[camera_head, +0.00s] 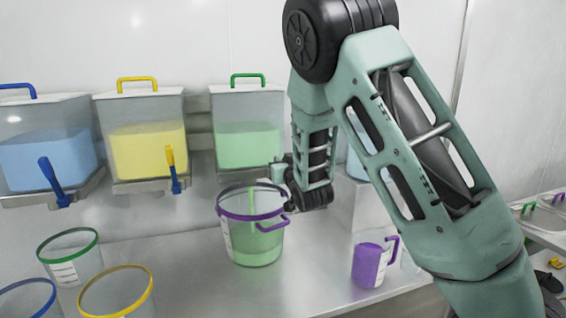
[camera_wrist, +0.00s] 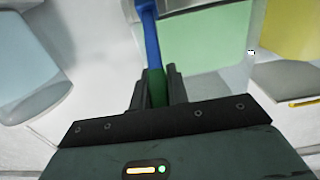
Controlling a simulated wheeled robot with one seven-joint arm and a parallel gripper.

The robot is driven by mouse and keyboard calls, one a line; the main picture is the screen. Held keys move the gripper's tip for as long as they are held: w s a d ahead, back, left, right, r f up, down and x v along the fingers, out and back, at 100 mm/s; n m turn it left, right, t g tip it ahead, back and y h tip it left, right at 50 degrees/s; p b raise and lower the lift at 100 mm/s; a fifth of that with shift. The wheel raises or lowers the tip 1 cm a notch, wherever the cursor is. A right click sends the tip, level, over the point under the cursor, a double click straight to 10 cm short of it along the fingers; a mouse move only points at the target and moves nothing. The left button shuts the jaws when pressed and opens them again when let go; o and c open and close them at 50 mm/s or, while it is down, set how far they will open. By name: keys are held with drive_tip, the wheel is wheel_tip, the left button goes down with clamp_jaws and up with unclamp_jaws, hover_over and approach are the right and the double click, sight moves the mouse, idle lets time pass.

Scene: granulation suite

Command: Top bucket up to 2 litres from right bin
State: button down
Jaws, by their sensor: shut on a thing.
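A clear bucket with a purple rim and handle (camera_head: 253,238) stands upright on the bench below the bin with green contents (camera_head: 247,145). Green material fills its lower part, and a thin green streak shows inside above that. My gripper (camera_head: 279,172) is beside the green bin's lower right. In the wrist view, my gripper (camera_wrist: 156,88) is shut on the green grip of a lever (camera_wrist: 151,40) with a blue shaft. The green bin's outlet is hard to make out. A fourth bin (camera_head: 355,165) at the right is mostly hidden behind my arm.
Bins with yellow (camera_head: 148,150) and blue (camera_head: 48,160) contents hang to the left. Buckets with green (camera_head: 68,262), yellow (camera_head: 118,296) and blue (camera_head: 30,300) rims stand front left.

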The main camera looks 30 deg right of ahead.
drive_tip(key=shift+w+d+r+g+p, duration=0.1)
drive_tip(key=shift+w+r+g+p, duration=0.25)
drive_tip(key=shift+p, duration=0.3)
drive_tip(key=shift+w+d+r+g+p, duration=0.1)
drive_tip(key=shift+r+g+p, duration=0.3)
drive_tip(key=shift+p, duration=0.2)
drive_tip(key=shift+w+d+r+g+y+p, duration=0.15)
drive_tip(key=shift+w+r+g+y+p, duration=0.4)
drive_tip(key=shift+p, duration=0.5)
drive_tip(key=w+g+p, duration=0.2)
drive_tip(key=p, duration=0.1)
drive_tip(key=shift+d+g+y, duration=0.25)
drive_tip(key=shift+d+g, duration=0.05)
drive_tip(key=shift+w+d+g+p, duration=0.1)
drive_tip(key=shift+w+g+p, duration=0.3)
drive_tip(key=shift+g+p, duration=0.3)
drive_tip(key=c, duration=1.4)
unclamp_jaws()
drive_tip(key=shift+w, duration=0.1)
drive_tip(key=shift+o, duration=0.2)
